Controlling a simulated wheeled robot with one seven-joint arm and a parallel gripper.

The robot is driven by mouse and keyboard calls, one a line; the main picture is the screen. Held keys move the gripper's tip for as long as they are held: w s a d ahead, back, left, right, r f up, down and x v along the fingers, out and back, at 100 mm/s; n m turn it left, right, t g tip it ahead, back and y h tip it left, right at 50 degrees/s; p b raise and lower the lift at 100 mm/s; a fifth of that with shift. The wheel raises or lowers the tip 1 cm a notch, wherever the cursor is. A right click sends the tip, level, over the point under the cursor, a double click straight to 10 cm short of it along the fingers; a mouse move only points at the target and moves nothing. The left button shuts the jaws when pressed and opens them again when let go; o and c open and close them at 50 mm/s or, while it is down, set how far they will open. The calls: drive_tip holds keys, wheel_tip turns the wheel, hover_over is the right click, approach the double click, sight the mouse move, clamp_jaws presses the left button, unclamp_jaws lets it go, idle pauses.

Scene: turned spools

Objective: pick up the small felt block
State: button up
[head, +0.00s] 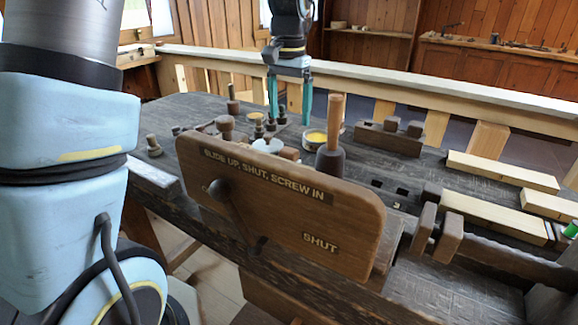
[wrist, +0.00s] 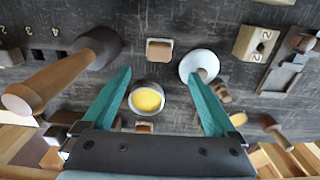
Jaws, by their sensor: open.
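A small brown block with a pale face (wrist: 159,50) lies on the dark bench between the mallet and a white disc in the wrist view; I take it as the felt block, though its material is hard to tell. In the head view a brown block (head: 290,154) shows partly, behind the wooden sign board. My gripper (head: 290,122) hangs above the bench with its two teal fingers apart. In the wrist view the open fingers (wrist: 165,88) have nothing between them at their tips; the small block lies below and beyond them.
A dark mallet (wrist: 95,45) with a tall handle stands beside the block, and a white disc (wrist: 198,62) is on the other side. A yellow-filled tin (wrist: 148,98) shows between the fingers. The sign board (head: 285,205) stands along the bench's near edge.

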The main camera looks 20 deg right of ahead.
sight(289, 150)
drive_tip(key=f, duration=0.5)
drive_tip(key=f+p, duration=0.1)
drive_tip(key=f, duration=0.4)
drive_tip(key=shift+s+a+f, duration=0.1)
drive_tip(key=shift+s+f, duration=0.1)
drive_tip(key=shift+c, duration=0.4)
drive_tip(key=c, duration=1.2)
drive_tip(key=shift+c, duration=0.2)
wheel_tip(289, 150, up, 10)
drive_tip(key=o, duration=0.8)
drive_tip(key=c, duration=0.7)
